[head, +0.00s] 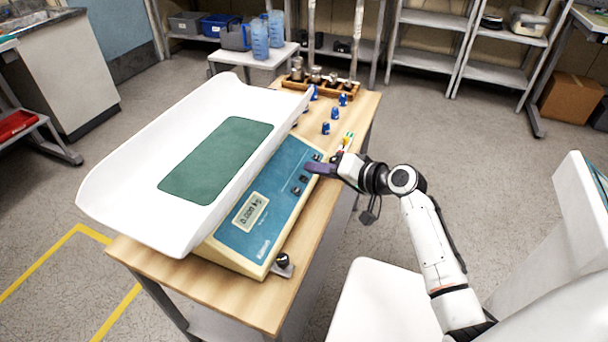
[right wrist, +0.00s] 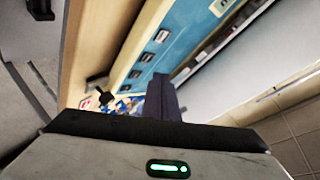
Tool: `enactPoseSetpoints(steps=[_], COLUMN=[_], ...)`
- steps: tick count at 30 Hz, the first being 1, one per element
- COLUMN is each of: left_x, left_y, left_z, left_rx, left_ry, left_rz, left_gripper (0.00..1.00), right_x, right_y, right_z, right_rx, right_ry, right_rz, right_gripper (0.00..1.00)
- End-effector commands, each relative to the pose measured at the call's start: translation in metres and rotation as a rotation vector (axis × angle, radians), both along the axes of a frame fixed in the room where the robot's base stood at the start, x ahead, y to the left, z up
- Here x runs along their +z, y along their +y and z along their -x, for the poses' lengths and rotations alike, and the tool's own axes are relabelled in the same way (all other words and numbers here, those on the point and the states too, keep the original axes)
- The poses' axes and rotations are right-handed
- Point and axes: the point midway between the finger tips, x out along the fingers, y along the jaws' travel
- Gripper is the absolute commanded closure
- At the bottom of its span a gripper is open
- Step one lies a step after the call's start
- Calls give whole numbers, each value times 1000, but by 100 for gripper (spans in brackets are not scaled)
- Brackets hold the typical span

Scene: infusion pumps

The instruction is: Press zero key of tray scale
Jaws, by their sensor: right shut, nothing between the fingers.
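The tray scale has a white pan (head: 120,190) with a green mat (head: 215,160) and a blue front panel (head: 278,190). Its display (head: 250,212) is lit, with small digits. A short row of dark keys (head: 296,190) runs along the panel's right part; their labels are too small to read. The keys also show in the right wrist view (right wrist: 147,57). My right gripper (head: 309,168) is shut and empty, its purple fingertips at the panel's far end by the keys. They hide part of that area, and I cannot tell whether they touch it. My left gripper is not in view.
The scale stands on a wooden table (head: 320,225). Several blue-topped small items (head: 326,128) and a wooden rack of metal weights (head: 330,86) are behind it. A dark levelling foot (head: 283,261) sticks out at the front corner.

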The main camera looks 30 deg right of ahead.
Motion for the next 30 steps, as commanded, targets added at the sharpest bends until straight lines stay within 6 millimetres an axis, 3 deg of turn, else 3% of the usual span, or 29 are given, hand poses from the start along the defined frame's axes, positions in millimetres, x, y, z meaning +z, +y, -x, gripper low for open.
enactPoseSetpoints(steps=[1, 9, 30], left_x=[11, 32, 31], left_y=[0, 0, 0], left_z=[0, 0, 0], left_rx=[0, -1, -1], left_ry=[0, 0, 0], left_rz=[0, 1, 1], left_gripper=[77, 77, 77], right_x=[11, 33, 32], right_y=[-2, -9, -9], right_z=[2, 9, 10], right_rx=[0, 0, 0], right_ry=[0, 1, 0], right_rz=[1, 0, 0], right_gripper=[100, 100, 100])
